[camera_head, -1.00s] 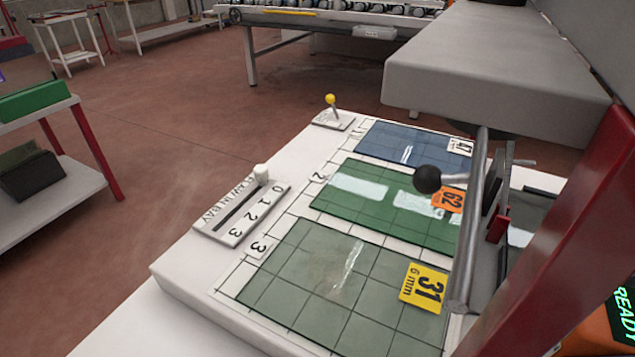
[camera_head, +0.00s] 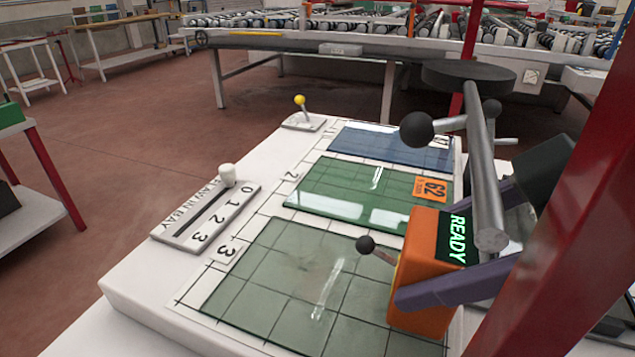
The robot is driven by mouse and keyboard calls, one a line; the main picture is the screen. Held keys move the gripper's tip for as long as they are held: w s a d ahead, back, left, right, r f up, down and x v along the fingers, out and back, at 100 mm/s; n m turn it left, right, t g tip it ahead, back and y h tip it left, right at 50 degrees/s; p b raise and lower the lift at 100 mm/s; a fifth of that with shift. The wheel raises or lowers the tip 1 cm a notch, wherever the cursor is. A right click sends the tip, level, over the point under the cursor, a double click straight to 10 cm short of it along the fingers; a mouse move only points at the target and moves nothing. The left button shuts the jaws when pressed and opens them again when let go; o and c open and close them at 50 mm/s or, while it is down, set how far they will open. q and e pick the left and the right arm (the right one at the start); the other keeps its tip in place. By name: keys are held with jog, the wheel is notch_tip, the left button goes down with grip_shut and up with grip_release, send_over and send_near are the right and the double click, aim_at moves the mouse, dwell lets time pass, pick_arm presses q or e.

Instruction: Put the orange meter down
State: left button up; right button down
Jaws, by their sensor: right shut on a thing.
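The orange meter (camera_head: 419,257) has a dark screen with green READY letters. A short rod with a dark ball (camera_head: 366,244) sticks out on its left. My right gripper (camera_head: 458,262), with purple fingers, is shut on the meter. It holds the meter at the right side of the grey-green glass pane (camera_head: 290,275) in bay 3. I cannot tell whether the meter touches the pane. My left gripper is not in view.
The white table (camera_head: 130,290) also bears a green pane (camera_head: 335,187), a blue pane (camera_head: 385,147), a slider board (camera_head: 205,215) and a yellow-knobbed lever (camera_head: 300,103). A metal post with ball handles (camera_head: 483,165) and a red post (camera_head: 570,215) stand right. The table's front left is bare.

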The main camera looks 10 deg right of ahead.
aim_at(371, 246)
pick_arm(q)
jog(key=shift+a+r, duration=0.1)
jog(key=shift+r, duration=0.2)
pick_arm(e)
jog(key=w+a, duration=0.2)
jog(key=a, duration=0.2)
jog(key=shift+w+r, duration=0.1)
jog(key=shift+w, duration=0.3)
jog(key=shift+w+a+f, duration=0.15)
jog(key=shift+a+f, duration=0.05)
jog(key=shift+a, duration=0.1)
jog(key=shift+d+f, duration=0.15)
jog(key=shift+f, duration=0.05)
jog(key=shift+f, duration=0.2)
grip_release()
